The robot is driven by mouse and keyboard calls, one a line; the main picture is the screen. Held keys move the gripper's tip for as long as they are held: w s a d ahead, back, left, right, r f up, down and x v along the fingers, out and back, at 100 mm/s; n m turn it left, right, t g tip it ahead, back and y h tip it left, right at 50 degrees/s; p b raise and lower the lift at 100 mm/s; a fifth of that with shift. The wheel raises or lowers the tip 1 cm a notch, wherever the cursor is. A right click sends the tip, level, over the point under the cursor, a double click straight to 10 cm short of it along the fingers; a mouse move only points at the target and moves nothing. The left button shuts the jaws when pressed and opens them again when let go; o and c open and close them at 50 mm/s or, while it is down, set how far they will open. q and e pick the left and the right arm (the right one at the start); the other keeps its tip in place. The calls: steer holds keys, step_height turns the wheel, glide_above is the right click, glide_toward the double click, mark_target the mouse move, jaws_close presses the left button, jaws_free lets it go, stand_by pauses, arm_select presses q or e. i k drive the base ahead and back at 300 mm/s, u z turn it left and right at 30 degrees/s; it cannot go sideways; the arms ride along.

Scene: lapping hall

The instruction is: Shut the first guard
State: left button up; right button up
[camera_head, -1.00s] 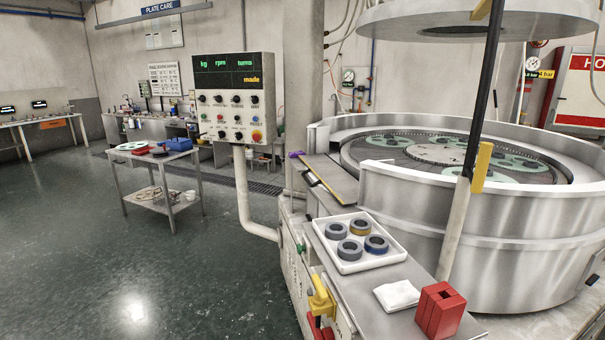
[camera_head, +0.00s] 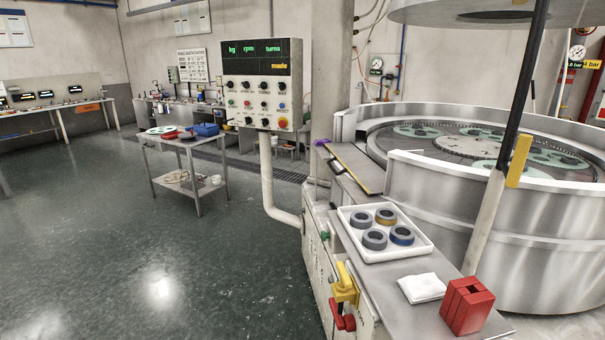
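The lapping machine stands at the right, with curved steel walls (camera_head: 440,195) around its round plate (camera_head: 465,146). I cannot tell which part is the first guard; the curved walls look like guards. The plate and its green carriers show over the rim. A round upper plate (camera_head: 470,12) hangs above, cut off by the top edge. A slanting post, black above and pale below, with a yellow block (camera_head: 519,160), crosses in front of the wall. Neither of my grippers is in view.
A steel ledge (camera_head: 408,271) in front of the machine holds a white tray (camera_head: 350,226) of several rings, a white cloth (camera_head: 421,287) and a red block (camera_head: 466,306). A control panel (camera_head: 262,85) and a small cart (camera_head: 186,150) stand left. The left floor is clear.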

mark_target(371, 176)
steer(key=u, duration=1.6)
steer(key=i, duration=2.5)
steer(key=z, duration=2.05)
steer(key=i, duration=1.05)
